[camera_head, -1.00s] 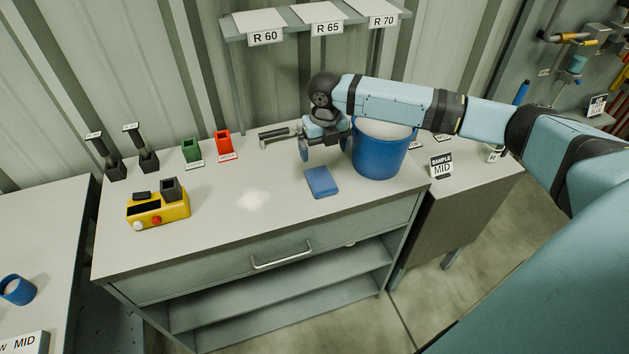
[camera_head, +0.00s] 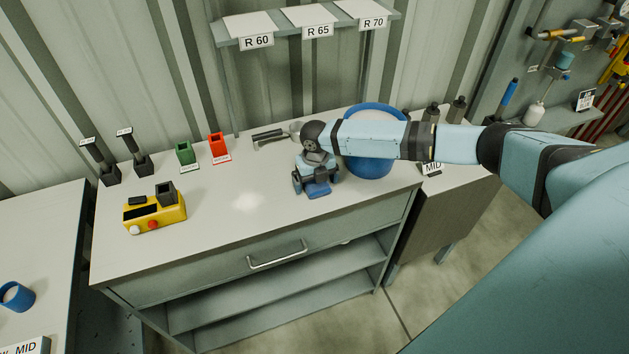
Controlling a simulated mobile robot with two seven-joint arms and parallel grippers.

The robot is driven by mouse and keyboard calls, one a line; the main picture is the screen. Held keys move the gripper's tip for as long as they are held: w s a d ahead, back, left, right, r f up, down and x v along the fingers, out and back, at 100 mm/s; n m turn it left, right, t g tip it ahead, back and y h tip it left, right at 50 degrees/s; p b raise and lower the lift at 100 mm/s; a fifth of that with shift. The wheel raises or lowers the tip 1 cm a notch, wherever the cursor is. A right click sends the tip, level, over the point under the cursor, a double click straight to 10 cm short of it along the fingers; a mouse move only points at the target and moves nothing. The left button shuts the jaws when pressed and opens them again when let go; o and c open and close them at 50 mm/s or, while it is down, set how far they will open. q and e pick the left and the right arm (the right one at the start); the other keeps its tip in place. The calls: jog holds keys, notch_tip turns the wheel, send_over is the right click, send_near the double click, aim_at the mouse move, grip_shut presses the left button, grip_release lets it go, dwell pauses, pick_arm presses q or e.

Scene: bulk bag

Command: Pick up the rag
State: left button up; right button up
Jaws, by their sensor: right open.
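The rag (camera_head: 318,189) is a small folded blue cloth lying flat on the grey cabinet top, near its front edge right of centre. My right gripper (camera_head: 312,193) is open and low over the rag, with its fingers pointing down at either side. The gripper body covers the back part of the rag. Whether the fingers touch the cloth or the tabletop cannot be told. My left gripper is not in view.
A blue bucket (camera_head: 368,167) with pale contents stands just right of the gripper, partly behind my forearm. A metal tool (camera_head: 275,134) lies behind. A yellow device (camera_head: 155,214), green holder (camera_head: 186,153) and red holder (camera_head: 218,148) stand left. The cabinet top (camera_head: 245,230) between is clear.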

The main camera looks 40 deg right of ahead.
jog(key=c, duration=1)
jog(key=shift+r, duration=0.1)
notch_tip(320, 180, up, 20)
jog(key=shift+f+b, duration=0.1)
jog(key=shift+b, duration=0.9)
